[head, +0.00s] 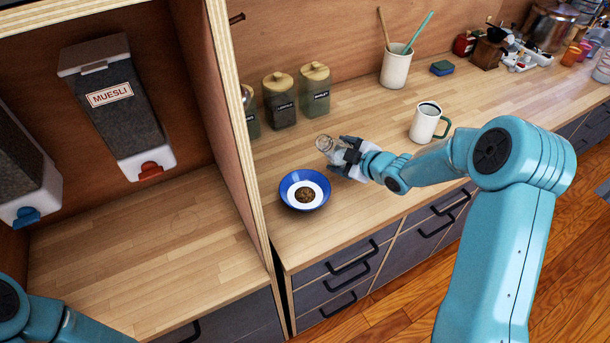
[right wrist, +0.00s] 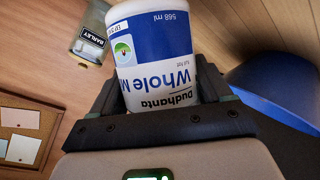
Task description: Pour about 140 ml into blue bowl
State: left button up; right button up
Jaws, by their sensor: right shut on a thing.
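The blue bowl (head: 287,198) stands on the wooden counter with a white inside and a brown heap in its middle. A blue curved surface, likely the bowl, fills the right of the right wrist view (right wrist: 270,85). My right gripper (head: 348,158) is shut on a milk bottle (head: 325,143), just above and right of the bowl. The bottle looks tipped, its clear end to the left. The right wrist view shows its blue and white "Whole M…" label (right wrist: 160,55) upside down, marked 568 ml, between my fingers (right wrist: 160,100). No stream is visible. My left gripper is out of view.
A white mug (head: 424,122) with a dark green handle stands right of my right gripper. Lidded jars (head: 280,100) and a utensil pot (head: 396,66) stand behind. A wooden partition (head: 235,130) divides off the muesli dispenser (head: 110,95) at left. The counter's front edge lies close below the bowl.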

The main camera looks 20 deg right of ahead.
jog(key=m+y+p, duration=0.1)
jog(key=p, duration=0.2)
jog(key=shift+a+f+p, duration=0.1)
jog(key=shift+p, duration=0.3)
jog(key=shift+r+m+y+p, duration=0.3)
jog(key=shift+r+m+p, duration=0.05)
jog(key=shift+m, duration=0.05)
jog(key=shift+f+b, duration=0.1)
jog(key=shift+b, duration=0.25)
jog(key=shift+s+a+r+m+g+y, duration=0.2)
jog(key=shift+m+g+y, duration=0.1)
jog(key=shift+m+y, duration=0.35)
jog(key=shift+a+m, duration=0.1)
jog(key=shift+m, duration=0.15)
jog(key=shift+w+f+m+y, duration=0.15)
jog(key=shift+f+m+y, duration=0.1)
jog(key=shift+m+y, duration=0.2)
jog(key=shift+a+r+y, duration=0.1)
jog(key=shift+a+y, duration=0.1)
jog(key=shift+y, duration=0.1)
jog(key=shift+d, duration=0.1)
